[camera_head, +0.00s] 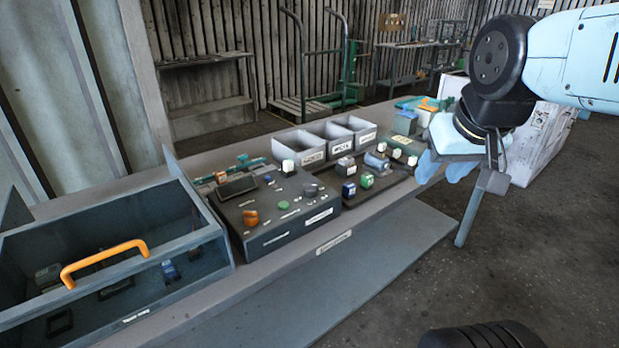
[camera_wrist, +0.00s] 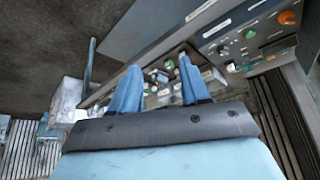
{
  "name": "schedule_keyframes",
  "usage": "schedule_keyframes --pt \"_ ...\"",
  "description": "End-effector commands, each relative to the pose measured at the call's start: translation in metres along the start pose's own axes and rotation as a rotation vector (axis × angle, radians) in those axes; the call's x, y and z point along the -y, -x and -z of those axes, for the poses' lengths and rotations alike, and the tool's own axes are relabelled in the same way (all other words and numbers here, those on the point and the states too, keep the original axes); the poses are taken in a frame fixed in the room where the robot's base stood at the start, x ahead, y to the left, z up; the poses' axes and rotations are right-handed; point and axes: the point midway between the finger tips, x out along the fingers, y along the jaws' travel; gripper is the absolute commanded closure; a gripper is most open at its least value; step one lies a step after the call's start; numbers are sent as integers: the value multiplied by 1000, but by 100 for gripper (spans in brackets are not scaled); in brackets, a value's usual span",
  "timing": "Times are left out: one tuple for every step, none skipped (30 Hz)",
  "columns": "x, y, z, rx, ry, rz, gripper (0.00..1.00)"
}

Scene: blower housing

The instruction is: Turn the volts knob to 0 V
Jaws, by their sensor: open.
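A dark control panel (camera_head: 270,237) sits on the long bench, with an orange knob (camera_head: 250,217), a green button (camera_head: 283,205), small knobs and a dark display (camera_head: 236,186). Its labels are too small to read, so I cannot tell which knob is the volts knob or its setting. In the wrist view an orange knob (camera_wrist: 287,17) shows at the upper right. My gripper (camera_head: 445,172) is open and empty, to the right of the panel and well apart from it. Its two blue fingers (camera_wrist: 159,63) point toward the bench in the wrist view.
A blue-grey box with an orange handle (camera_head: 105,262) stands left of the panel. Grey bins (camera_head: 301,147) line the back. A second board with a green knob (camera_head: 367,180) and blocks lies right of the panel. A white crate (camera_head: 535,150) stands beyond my gripper.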

Motion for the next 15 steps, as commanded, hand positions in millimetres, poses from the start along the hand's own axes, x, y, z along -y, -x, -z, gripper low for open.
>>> schedule_keyframes --pt "0 0 1 1 -1 1 49" --pt "1 0 2 3 -3 1 46" --pt "2 0 5 8 -6 3 42" --pt "2 0 8 13 -10 4 39" --pt "4 -1 11 20 -15 6 36" --pt "6 -2 17 31 -25 9 35" --pt "8 -3 22 41 -31 12 35" --pt "11 -4 28 52 -41 14 35" --pt "15 -6 36 68 -54 17 35" --pt "18 -8 43 81 -66 19 35" --pt "21 -10 50 94 -79 20 35" --pt "25 -13 59 113 -96 22 35" --pt "29 -16 66 126 -108 23 35" --pt "32 -18 73 140 -121 22 35" --pt "37 -22 82 157 -138 22 35"
